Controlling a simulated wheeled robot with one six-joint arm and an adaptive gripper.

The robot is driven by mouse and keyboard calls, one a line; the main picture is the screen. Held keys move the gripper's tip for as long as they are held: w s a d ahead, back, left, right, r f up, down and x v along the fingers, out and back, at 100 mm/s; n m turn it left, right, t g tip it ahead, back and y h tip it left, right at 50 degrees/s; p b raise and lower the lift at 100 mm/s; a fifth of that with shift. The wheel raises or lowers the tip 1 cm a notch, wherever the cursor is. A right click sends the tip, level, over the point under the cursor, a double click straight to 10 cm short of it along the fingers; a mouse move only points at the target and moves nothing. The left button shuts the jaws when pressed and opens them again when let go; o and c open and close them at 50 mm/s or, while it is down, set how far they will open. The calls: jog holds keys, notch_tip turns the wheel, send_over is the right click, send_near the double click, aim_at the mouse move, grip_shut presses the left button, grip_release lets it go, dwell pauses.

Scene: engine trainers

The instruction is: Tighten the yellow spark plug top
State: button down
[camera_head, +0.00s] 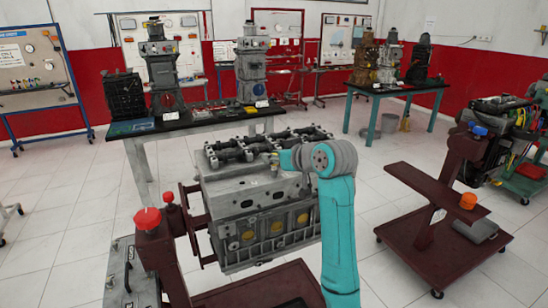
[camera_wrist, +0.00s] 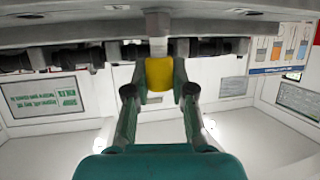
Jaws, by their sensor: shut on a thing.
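The yellow spark plug top (camera_wrist: 160,72) is a short yellow cylinder between my fingertips in the wrist view. A pale grey stem (camera_wrist: 157,24) meets it on its upper side in the picture. My gripper (camera_wrist: 160,86) is shut on the yellow top, with one finger on each side. The grey engine block (camera_head: 258,232) stands on a dark red stand in the head view, with dark valve gear along its top. My teal and grey arm reaches to the top right of the engine there.
A dark red stand (camera_head: 277,278) carries the engine, with a red knob (camera_head: 147,219) at front left. Another dark red trolley (camera_head: 433,254) stands at right. A table (camera_head: 200,126) with engine parts is behind. Open tiled floor lies around.

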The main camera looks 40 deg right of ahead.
jog(key=shift+a, duration=0.1)
jog(key=m+g+h, duration=0.1)
jog(key=m+h, duration=0.3)
jog(key=h, duration=0.1)
jog(key=shift+m+g+h, duration=1.1)
jog(key=shift+m+h, duration=0.3)
jog(key=shift+m, duration=0.3)
jog(key=c, duration=0.9)
grip_release()
jog(key=shift+c, duration=0.2)
jog(key=v, duration=1.2)
